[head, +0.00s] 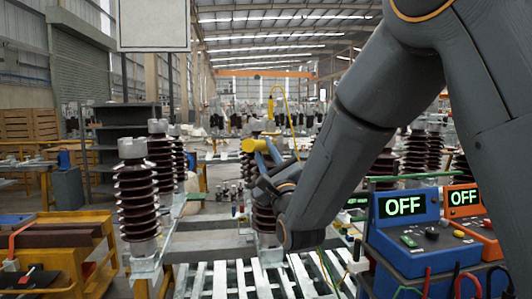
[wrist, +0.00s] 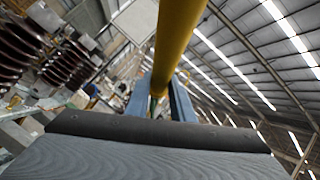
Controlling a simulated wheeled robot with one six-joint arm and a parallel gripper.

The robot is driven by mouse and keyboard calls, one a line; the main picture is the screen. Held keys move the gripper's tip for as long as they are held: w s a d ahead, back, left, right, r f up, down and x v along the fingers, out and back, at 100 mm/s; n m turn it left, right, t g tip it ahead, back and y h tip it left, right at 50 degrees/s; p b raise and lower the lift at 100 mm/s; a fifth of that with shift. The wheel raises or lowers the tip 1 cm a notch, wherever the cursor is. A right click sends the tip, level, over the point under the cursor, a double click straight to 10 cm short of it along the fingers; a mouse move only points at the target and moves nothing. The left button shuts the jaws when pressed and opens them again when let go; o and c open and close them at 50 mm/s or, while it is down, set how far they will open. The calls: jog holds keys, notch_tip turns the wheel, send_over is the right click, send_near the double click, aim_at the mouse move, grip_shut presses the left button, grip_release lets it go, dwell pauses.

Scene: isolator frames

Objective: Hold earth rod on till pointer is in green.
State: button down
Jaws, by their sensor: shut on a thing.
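The yellow earth rod (head: 254,145) is in my gripper (head: 268,158), near the middle of the head view. In the wrist view the rod (wrist: 179,40) runs up and away between the two blue fingers of my gripper (wrist: 161,104), which are shut on it. In the head view the rod is seen foreshortened, in front of a brown ribbed insulator (head: 263,216) that my arm partly hides. I cannot tell whether the rod touches anything. No pointer or green zone can be made out in either view.
A blue box (head: 405,238) and an orange box (head: 468,222) at the right both read OFF. A brown ribbed insulator (head: 138,200) stands upright at the left, near a yellow cart (head: 98,250). A white slatted surface (head: 225,280) lies below my gripper.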

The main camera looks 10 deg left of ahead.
jog(key=shift+w+a, duration=0.1)
jog(key=shift+w, duration=0.25)
dwell(2.6)
dwell(0.4)
jog(key=s+d+b, duration=0.1)
jog(key=s+d, duration=0.1)
jog(key=s, duration=0.7)
jog(key=shift+s+d, duration=0.35)
dwell(3.0)
